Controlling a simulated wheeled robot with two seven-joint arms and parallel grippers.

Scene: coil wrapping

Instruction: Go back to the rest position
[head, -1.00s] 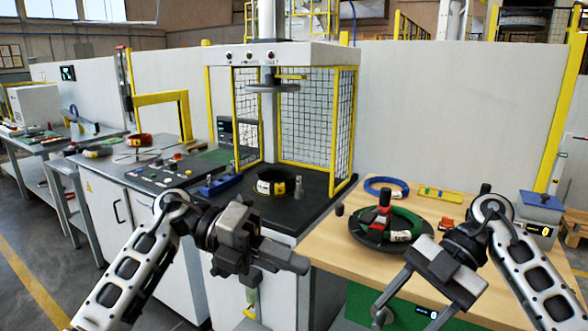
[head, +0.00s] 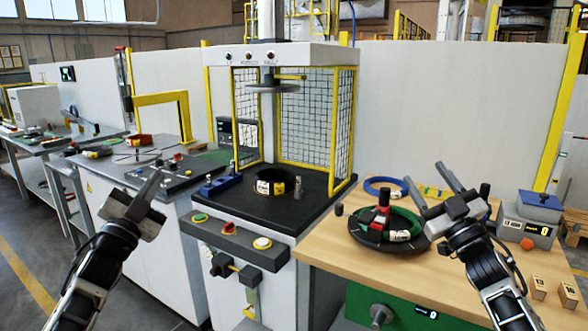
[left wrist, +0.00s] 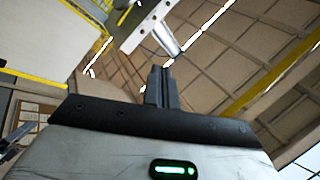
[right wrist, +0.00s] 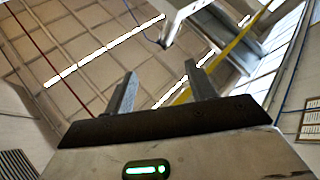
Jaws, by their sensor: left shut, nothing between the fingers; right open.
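My left gripper (head: 149,186) is raised in front of the left workbench, pointing up, shut and empty. Its closed fingers show in the left wrist view (left wrist: 161,86). My right gripper (head: 428,182) is raised over the right side of the wooden table, pointing up, open and empty. Its spread fingers show in the right wrist view (right wrist: 160,92). Both wrist views look up at the ceiling. Neither gripper visibly touches anything, though the right one hides part of the table behind it.
A black press bed (head: 270,212) in a yellow-framed cage holds a dark coil (head: 266,187). On the wooden table (head: 340,258) are a black round tray with a green coil (head: 402,222), a blue ring (head: 372,184) and a scale (head: 530,230). A control panel (head: 236,240) fronts the press.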

